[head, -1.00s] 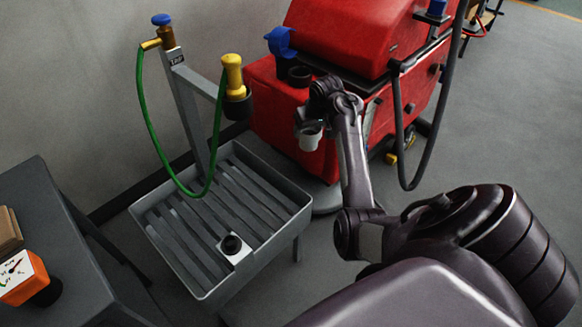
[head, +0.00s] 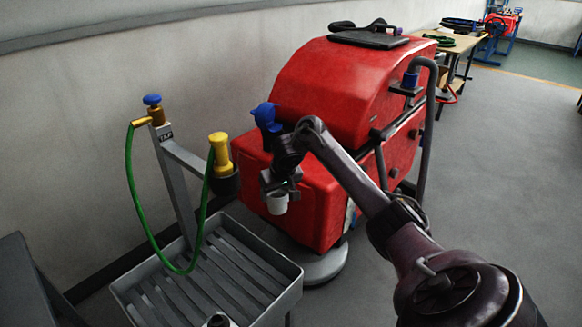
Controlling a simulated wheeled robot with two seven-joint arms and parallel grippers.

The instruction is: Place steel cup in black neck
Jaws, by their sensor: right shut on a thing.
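My right gripper (head: 279,190) is shut on the steel cup (head: 277,203), a small pale grey cup. It holds the cup upright in front of the red scrubber's (head: 318,205) near face, below the raised blue cap (head: 265,116). The black neck beside that cap is hidden behind my right wrist and forearm. The cup is in the air and apart from the tray. My left gripper is not in view.
A grey slatted drain tray (head: 262,297) stands at lower left with a post, a green hose (head: 137,205) and a yellow nozzle (head: 219,150) in a black holder. A grey table (head: 24,285) is at far left. Open floor (head: 480,190) lies to the right.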

